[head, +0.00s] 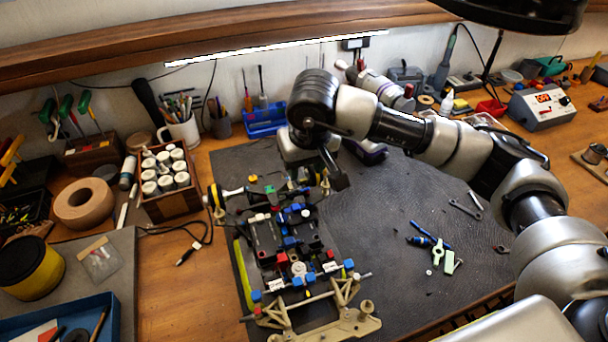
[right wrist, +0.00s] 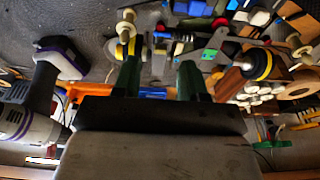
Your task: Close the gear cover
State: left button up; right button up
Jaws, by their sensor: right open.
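The RC car chassis (head: 290,232) lies on the dark mat, with blue, red, green and black parts on it and tan arms at its near end. My right gripper (head: 335,178) is above the far right corner of the chassis, pointing down. In the right wrist view its two dark green fingers (right wrist: 158,72) are apart with nothing between them. Beyond the fingertips are part of the chassis (right wrist: 212,48) and a pale shaft with a yellow ring. I cannot single out the gear cover among the small parts. My left gripper is not in view.
A blue-handled tool and green pieces (head: 438,252) lie on the mat (head: 390,205) right of the chassis, with wrenches nearby. A wooden box of white-capped jars (head: 167,182) stands to the left. A purple-and-black power tool (right wrist: 60,60) lies beside my gripper. The mat's middle right is mostly clear.

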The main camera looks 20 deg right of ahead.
jog(key=b+v, duration=0.1)
jog(key=v, duration=0.6)
jog(key=shift+r, duration=0.2)
